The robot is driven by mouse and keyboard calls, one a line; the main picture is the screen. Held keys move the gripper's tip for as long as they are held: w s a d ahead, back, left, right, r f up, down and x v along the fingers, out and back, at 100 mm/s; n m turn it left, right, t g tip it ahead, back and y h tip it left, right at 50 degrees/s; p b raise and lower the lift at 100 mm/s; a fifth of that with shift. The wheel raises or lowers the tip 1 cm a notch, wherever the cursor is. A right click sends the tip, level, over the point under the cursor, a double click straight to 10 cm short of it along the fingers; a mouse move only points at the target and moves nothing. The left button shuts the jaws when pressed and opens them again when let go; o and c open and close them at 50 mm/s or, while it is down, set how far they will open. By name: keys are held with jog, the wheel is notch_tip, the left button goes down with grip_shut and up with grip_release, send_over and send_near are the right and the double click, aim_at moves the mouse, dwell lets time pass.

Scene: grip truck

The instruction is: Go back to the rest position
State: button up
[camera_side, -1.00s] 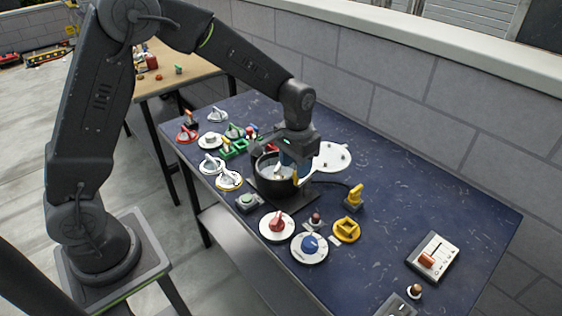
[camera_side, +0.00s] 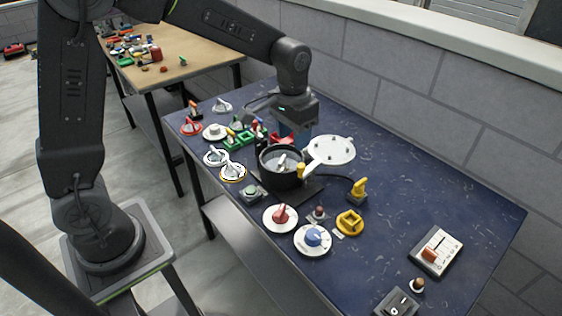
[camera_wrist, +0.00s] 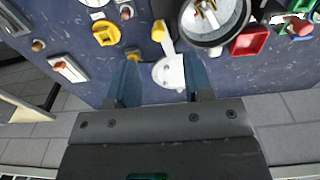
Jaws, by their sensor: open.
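My gripper (camera_side: 292,135) hangs above the blue table, just behind the black pot (camera_side: 268,163) in the side view. In the wrist view my gripper (camera_wrist: 160,84) has its two blue fingers spread wide with nothing held between them. A white round lid-like disc (camera_side: 334,146) lies right of the pot; in the wrist view the white disc (camera_wrist: 172,74) shows beyond and between the fingers. The pot (camera_wrist: 213,41) is at the top right of the wrist view, with a pale object inside it. My fingertips are partly hidden in the side view.
A yellow plug (camera_side: 358,187), a yellow ring (camera_side: 350,222), a red dial (camera_side: 281,215) and a blue dial (camera_side: 313,238) stand in front. A switch box (camera_side: 436,250) is at the right. Several small parts crowd the left end. The table's back right is clear.

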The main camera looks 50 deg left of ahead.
jog(key=s+a+r+t, duration=0.1)
jog(key=s+r, duration=0.3)
jog(key=s, duration=0.6)
jog(key=s+a+r+t, duration=0.1)
jog(key=s+r+t, duration=0.3)
jog(key=s, duration=0.6)
jog(key=shift+s+r, duration=0.25)
jog(key=shift+r, duration=0.4)
